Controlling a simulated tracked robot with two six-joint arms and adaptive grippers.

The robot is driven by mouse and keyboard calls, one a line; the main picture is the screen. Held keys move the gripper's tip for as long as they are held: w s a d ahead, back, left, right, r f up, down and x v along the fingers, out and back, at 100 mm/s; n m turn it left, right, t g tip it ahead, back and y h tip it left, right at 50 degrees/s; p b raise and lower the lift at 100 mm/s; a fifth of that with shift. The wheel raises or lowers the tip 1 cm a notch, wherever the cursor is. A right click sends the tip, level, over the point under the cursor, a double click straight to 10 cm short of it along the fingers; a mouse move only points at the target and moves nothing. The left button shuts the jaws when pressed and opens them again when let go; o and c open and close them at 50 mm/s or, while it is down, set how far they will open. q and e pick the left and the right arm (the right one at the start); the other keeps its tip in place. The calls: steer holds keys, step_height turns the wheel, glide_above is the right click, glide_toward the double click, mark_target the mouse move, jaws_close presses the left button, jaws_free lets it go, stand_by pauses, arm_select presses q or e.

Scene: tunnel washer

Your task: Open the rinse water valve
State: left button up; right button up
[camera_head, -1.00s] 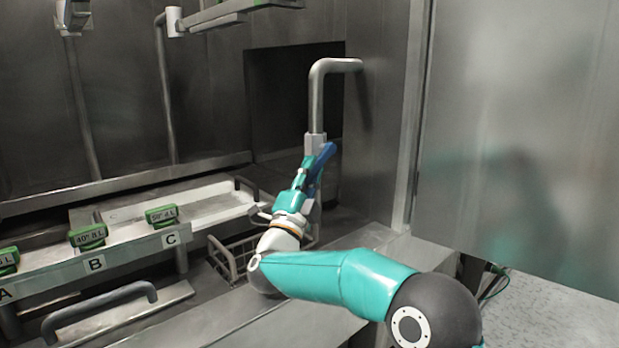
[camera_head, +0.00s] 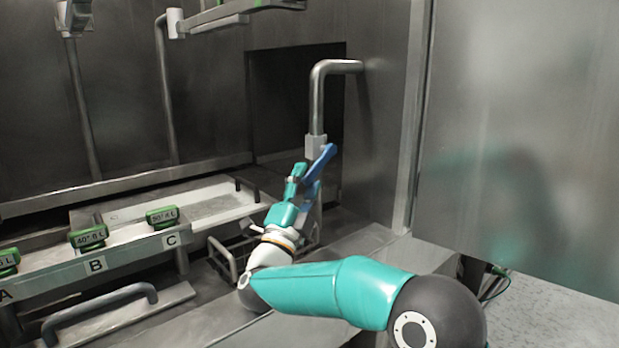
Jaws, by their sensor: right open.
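The rinse water valve appears to be the grey fitting (camera_head: 316,145) at the lower end of a bent steel pipe, with a blue lever handle (camera_head: 322,160) slanting down and left from it. My right gripper (camera_head: 298,173) is open, just left of the blue handle and below the fitting. Its fingers point up and overlap the handle's lower part in the picture; I cannot tell whether they touch it. The handle's lower end is partly hidden by the gripper. My left gripper is not in view.
The bent pipe (camera_head: 318,95) comes from the steel wall beside a dark opening (camera_head: 280,105). A wire basket (camera_head: 228,262) sits below my right gripper. A large steel panel (camera_head: 520,130) closes off the right.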

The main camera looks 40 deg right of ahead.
steer(key=s+a, duration=0.5)
steer(key=a, duration=0.3)
steer(key=shift+s+a, duration=0.2)
steer(key=shift+a, duration=0.05)
